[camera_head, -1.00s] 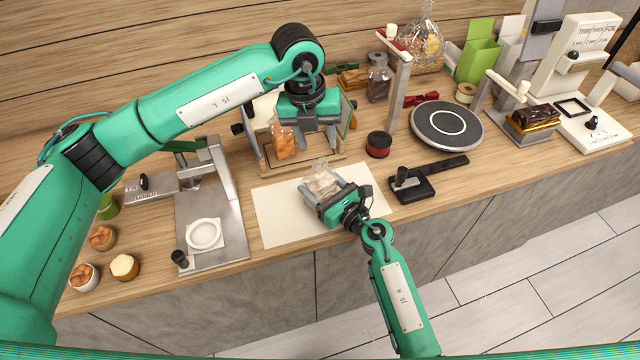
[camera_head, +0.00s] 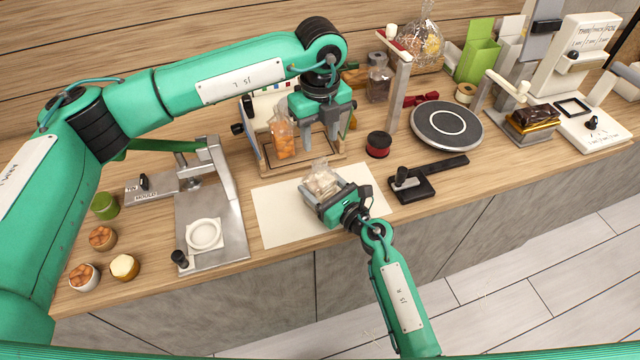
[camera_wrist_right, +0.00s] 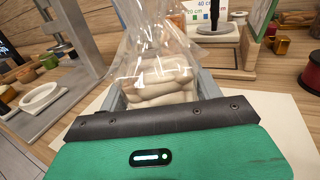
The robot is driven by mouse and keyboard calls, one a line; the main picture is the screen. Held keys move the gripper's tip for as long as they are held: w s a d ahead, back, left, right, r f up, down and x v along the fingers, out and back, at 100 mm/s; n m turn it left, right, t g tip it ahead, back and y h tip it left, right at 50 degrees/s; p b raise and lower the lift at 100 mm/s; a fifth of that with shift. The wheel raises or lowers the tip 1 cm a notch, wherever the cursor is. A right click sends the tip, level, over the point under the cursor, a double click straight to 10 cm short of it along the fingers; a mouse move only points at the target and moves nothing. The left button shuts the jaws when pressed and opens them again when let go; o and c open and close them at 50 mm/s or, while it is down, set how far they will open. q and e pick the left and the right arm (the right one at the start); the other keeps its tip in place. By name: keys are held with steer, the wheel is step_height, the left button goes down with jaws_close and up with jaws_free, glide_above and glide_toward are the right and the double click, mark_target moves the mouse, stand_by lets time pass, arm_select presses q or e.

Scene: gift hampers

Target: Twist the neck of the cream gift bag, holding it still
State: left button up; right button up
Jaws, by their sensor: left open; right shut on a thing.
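The cream gift bag (camera_head: 322,181) is clear plastic with pale cream pieces inside. It stands over the white sheet (camera_head: 272,222) at the counter's front. My right gripper (camera_head: 325,192) is shut on its body. In the right wrist view the bag (camera_wrist_right: 160,78) sits between the two grey fingers (camera_wrist_right: 158,95), its clear neck rising loosely and running out of the top of the picture. My left gripper (camera_head: 319,140) is open, fingers pointing down, behind and above the bag, apart from it. Whether the neck is twisted cannot be told.
A clear bag of orange pieces (camera_head: 283,137) stands in a wooden frame (camera_head: 262,165) just left of my left gripper. A red spool (camera_head: 378,145) and a black tool (camera_head: 412,187) lie to the right. A metal press (camera_head: 212,240) stands left of the sheet.

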mark_target(320, 162)
arm_select(q)
steer(key=m, duration=0.2)
steer(key=f+m, duration=0.1)
steer(key=m, duration=0.1)
steer(key=shift+m, duration=0.4)
steer(key=m, duration=0.3)
steer(key=shift+f+m, duration=0.3)
steer(key=shift+m, duration=0.1)
steer(key=m, duration=0.4)
steer(key=shift+f+m, duration=0.3)
steer(key=shift+f, duration=0.1)
steer(key=m, duration=0.3)
steer(key=shift+f+m, duration=0.35)
steer(key=shift+m, duration=0.05)
steer(key=shift+f, duration=2.3)
steer(key=c, duration=0.8)
